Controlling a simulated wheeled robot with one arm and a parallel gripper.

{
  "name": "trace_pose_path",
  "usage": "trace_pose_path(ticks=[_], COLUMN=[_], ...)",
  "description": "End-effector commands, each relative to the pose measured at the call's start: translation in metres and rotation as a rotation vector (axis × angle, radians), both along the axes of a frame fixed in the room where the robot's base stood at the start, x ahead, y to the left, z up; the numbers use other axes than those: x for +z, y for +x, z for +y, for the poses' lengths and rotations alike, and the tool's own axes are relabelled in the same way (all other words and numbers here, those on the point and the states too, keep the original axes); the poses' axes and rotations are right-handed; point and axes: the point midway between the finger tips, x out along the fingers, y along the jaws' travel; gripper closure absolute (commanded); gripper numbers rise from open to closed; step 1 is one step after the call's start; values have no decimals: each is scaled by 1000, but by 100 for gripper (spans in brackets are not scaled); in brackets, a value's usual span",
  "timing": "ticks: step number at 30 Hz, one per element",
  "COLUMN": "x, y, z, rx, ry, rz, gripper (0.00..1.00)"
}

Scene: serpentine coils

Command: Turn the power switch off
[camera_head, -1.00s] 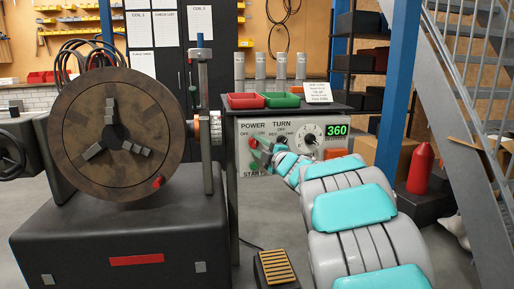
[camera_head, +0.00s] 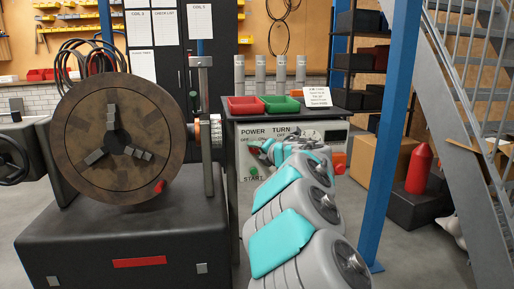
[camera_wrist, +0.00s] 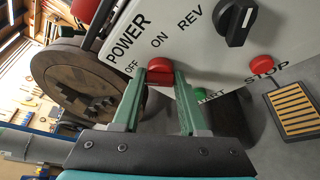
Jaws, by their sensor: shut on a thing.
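The power switch is a red knob (camera_wrist: 159,74) on the pale control panel (camera_wrist: 200,55), beside the OFF and ON labels in the wrist view. My gripper (camera_wrist: 166,77) has its two green fingers around it, with the left finger right against the red part. In the head view my gripper (camera_head: 262,150) is at the panel just below the POWER label, and it hides most of the switch there. The display (camera_head: 337,136) at the panel's upper right looks dark, with no digits visible.
Near the switch are a black turn knob (camera_wrist: 236,22), a green start button (camera_wrist: 201,95) and a red stop button (camera_wrist: 261,64). A large round chuck (camera_head: 118,140) stands left of the panel. A blue post (camera_head: 392,130) rises to the right.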

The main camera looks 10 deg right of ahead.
Motion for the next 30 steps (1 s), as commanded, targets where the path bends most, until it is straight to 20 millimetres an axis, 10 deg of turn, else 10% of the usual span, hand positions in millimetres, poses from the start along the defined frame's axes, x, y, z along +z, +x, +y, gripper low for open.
trace_pose_path(ticks=[26, 27, 30], x=[-2, -2, -2], y=[0, 0, 0], z=[1, 1, 1], rx=[3, 3, 3], ry=[-160, -160, -160], rz=[5, 5, 3], gripper=[100, 55, 44])
